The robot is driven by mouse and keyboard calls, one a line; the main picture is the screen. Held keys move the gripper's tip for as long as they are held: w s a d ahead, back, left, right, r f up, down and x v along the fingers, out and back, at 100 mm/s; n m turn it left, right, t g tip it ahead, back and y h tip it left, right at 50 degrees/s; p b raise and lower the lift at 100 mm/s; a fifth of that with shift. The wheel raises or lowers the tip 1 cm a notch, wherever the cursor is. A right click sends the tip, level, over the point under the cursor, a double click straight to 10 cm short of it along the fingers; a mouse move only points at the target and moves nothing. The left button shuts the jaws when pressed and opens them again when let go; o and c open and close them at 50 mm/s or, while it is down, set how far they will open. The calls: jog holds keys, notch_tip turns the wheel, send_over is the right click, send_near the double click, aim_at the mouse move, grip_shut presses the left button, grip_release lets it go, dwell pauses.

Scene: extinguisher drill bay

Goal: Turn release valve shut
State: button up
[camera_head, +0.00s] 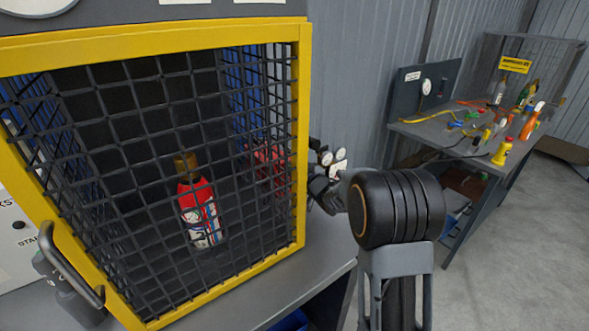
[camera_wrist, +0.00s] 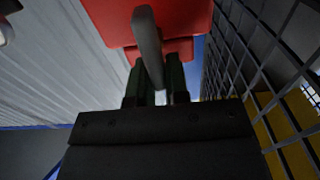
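The release valve shows in the wrist view as a red body (camera_wrist: 185,20) with a grey lever (camera_wrist: 148,40) across its front. My gripper (camera_wrist: 160,88) is at the lever's lower end, with one dark finger on each side. The lever fills the narrow gap between the fingers, so the gripper looks shut on it. The lever leans slightly, its lower end to the right. In the head view, a red shape (camera_head: 268,165), probably the valve, shows through the cage mesh at its right side.
A yellow-framed mesh cage (camera_head: 300,140) holds a red bottle (camera_head: 199,212); its mesh (camera_wrist: 252,60) is close at right in the wrist view. Two gauges (camera_head: 333,155) are near my arm. A cluttered bench (camera_head: 440,130) stands at back right. The floor (camera_head: 540,230) at far right is clear.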

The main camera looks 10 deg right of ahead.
grip_shut()
jog(key=shift+w+d+f+m+p, duration=0.35)
jog(key=shift+m+p, duration=0.95)
jog(key=shift+m, duration=1.65)
jog(key=shift+d+f+m+p, duration=0.55)
jog(key=shift+m+p, duration=0.7)
jog(key=shift+m, duration=1.75)
jog(key=shift+w+d+f+m+p, duration=0.35)
jog(key=shift+m+p, duration=0.95)
jog(key=shift+m, duration=1.65)
jog(key=shift+s+f, duration=0.15)
jog(key=shift+o, duration=2.4)
grip_release()
